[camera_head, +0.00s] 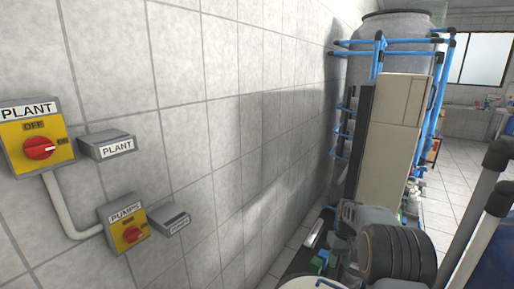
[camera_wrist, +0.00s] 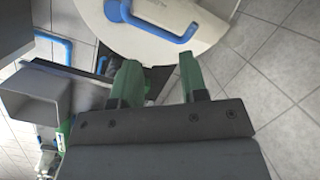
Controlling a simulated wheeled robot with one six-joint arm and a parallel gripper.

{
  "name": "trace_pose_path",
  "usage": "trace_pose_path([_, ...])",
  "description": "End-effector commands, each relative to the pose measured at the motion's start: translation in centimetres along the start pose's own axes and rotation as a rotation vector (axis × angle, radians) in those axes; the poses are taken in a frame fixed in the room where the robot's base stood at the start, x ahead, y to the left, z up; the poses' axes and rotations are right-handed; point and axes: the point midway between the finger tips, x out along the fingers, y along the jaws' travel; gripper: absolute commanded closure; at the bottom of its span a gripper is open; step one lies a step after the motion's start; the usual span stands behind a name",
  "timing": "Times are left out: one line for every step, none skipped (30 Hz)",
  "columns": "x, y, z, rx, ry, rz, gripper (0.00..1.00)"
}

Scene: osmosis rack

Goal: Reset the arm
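My gripper (camera_wrist: 158,62) shows in the wrist view with its two green fingers apart and nothing visible between them. A pale round-edged surface (camera_wrist: 210,40) with a blue curved handle (camera_wrist: 150,24) is in front of the fingertips. I cannot tell how far off it is. In the head view my arm is folded at the lower right, and green parts near it are small and partly hidden.
A tiled wall (camera_head: 210,130) runs along the left, with a yellow PLANT switch (camera_head: 38,148) and a yellow PUMPS switch (camera_head: 125,227). A beige cabinet (camera_head: 393,140) and blue pipes (camera_head: 440,90) stand ahead. Tiled floor (camera_head: 465,170) is open at the right.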

Motion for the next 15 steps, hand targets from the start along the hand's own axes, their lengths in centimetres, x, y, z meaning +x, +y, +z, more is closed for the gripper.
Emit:
trace_pose_path([-1.2,-1.1,1.6,0.026,0.032,0.02,0.6])
trace_pose_path([-1.7,-1.7,2.5,0.044,0.051,0.03,0.6])
trace_pose_path([-2.3,-2.5,3.7,0.067,0.077,0.042,0.6])
trace_pose_path([-2.8,-3.1,4.7,0.081,0.098,0.05,0.6])
trace_pose_path([-3.1,-3.6,5.7,0.095,0.116,0.058,0.6])
trace_pose_path([-3.6,-4.3,7.0,0.112,0.143,0.067,0.6])
trace_pose_path([-3.9,-4.9,8.0,0.122,0.165,0.074,0.6])
trace_pose_path([-4.2,-5.4,9.0,0.13,0.185,0.08,0.6])
trace_pose_path([-4.5,-6.1,10.4,0.141,0.211,0.087,0.6])
trace_pose_path([-4.7,-6.6,11.4,0.146,0.233,0.092,0.6])
trace_pose_path([-4.8,-7.1,12.5,0.151,0.253,0.096,0.6])
trace_pose_path([-5.0,-7.7,13.8,0.154,0.28,0.101,0.6])
trace_pose_path([-5.0,-8.1,14.9,0.155,0.301,0.104,0.6])
trace_pose_path([-5.1,-8.5,15.9,0.153,0.32,0.107,0.6])
trace_pose_path([-5.1,-9.1,17.1,0.149,0.346,0.111,0.6])
